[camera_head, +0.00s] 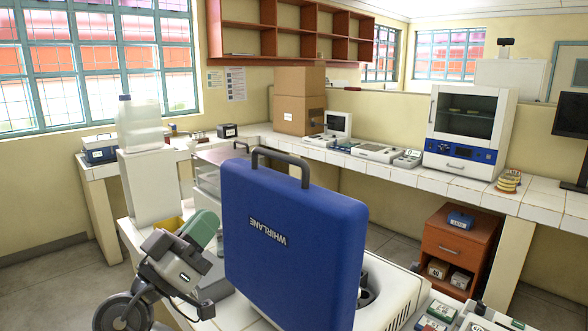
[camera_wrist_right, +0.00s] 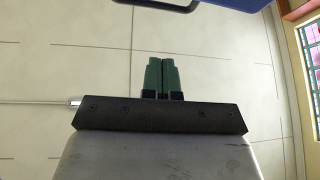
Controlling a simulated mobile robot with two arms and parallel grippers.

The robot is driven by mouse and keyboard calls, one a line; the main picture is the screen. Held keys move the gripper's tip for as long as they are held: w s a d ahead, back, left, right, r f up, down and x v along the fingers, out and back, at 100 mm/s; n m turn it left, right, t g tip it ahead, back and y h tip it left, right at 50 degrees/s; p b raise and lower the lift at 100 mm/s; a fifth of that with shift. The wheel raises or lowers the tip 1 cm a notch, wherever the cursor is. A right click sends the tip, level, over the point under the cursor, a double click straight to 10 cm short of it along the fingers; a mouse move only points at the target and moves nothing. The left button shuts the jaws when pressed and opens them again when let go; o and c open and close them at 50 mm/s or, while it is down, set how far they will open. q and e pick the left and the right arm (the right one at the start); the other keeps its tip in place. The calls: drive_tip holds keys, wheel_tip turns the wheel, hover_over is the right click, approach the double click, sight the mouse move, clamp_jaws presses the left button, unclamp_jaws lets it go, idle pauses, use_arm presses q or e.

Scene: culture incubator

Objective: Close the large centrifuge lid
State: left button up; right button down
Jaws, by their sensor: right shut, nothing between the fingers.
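The large centrifuge lid (camera_head: 290,240) is a blue panel standing upright and open in the middle of the head view. Its WHIRLANE lettering is upside down, and a dark handle (camera_head: 283,158) is on its top edge. The white centrifuge body (camera_head: 398,297) shows behind the lid at the lower right, with part of its dark bowl; the rest is hidden. My right gripper (camera_head: 203,228) is left of the lid, apart from it. In the right wrist view its green fingers (camera_wrist_right: 162,76) are together and empty, and the blue lid edge (camera_wrist_right: 240,4) shows at the top. My left gripper is out of view.
A large carboy (camera_head: 140,125) stands on a white block at the left. A tiled bench (camera_head: 400,169) along the back holds a cardboard box (camera_head: 298,100), small instruments and an incubator (camera_head: 468,125). Small items crowd the lower right. An orange drawer cabinet (camera_head: 460,243) stands under the bench.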

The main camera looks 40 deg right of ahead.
drive_tip(key=s+d+r+m+g, duration=0.1)
drive_tip(key=s+r+m+g, duration=0.3)
use_arm(q)
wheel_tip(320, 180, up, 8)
drive_tip(key=p, duration=0.8)
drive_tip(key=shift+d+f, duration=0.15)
use_arm(e)
drive_tip(key=w+d+f+x, duration=0.1)
drive_tip(key=f+x, duration=0.1)
drive_tip(key=x, duration=0.9)
drive_tip(key=shift+d+h, duration=0.4)
drive_tip(key=shift+w, duration=0.1)
drive_tip(key=shift+d, duration=0.1)
